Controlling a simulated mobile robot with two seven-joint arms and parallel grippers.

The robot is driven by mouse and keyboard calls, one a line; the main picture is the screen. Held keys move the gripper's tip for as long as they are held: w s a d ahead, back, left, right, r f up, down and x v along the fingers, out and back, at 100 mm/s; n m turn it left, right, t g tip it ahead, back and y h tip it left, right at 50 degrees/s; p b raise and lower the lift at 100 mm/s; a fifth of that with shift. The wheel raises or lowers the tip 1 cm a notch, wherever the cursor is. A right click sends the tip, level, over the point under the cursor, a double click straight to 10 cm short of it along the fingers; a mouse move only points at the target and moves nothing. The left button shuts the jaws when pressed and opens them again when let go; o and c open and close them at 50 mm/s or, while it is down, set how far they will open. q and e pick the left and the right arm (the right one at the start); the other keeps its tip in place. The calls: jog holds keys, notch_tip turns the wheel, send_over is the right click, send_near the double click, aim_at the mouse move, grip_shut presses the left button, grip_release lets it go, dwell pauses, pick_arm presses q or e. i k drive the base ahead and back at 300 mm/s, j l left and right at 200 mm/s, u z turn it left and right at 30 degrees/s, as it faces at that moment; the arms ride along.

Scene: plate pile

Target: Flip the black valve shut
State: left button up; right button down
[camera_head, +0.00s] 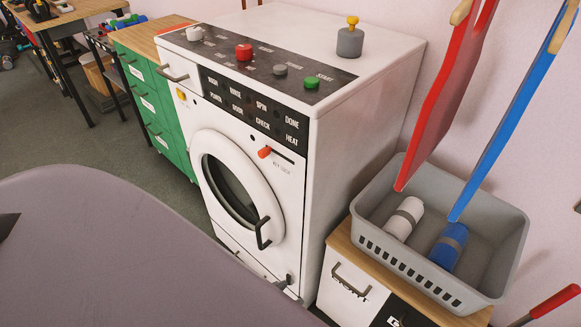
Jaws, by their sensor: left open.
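A white washing machine (355,120) stands in the middle of the view. Low on its front, below the round door (240,178), is a small dark lever-like part (284,283) that looks like the black valve. It is small and close to the lower edge of the machine, so its exact position is hard to tell. A dark tip of my left gripper (7,226) shows at the left edge, far from the machine and holding nothing that I can see. Most of that gripper is cut off. My right gripper is out of view.
A grey basket (515,235) with white and blue rolls sits on a low cabinet (345,290) at the right. Red and blue paddles hang above it. A green drawer unit (155,105) stands left of the machine. Grey floor (60,150) is open at the left.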

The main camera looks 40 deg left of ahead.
aim_at(290, 279)
jog(key=k+u, duration=0.4)
jog(key=k+j+u, duration=0.2)
jog(key=k+u, duration=0.2)
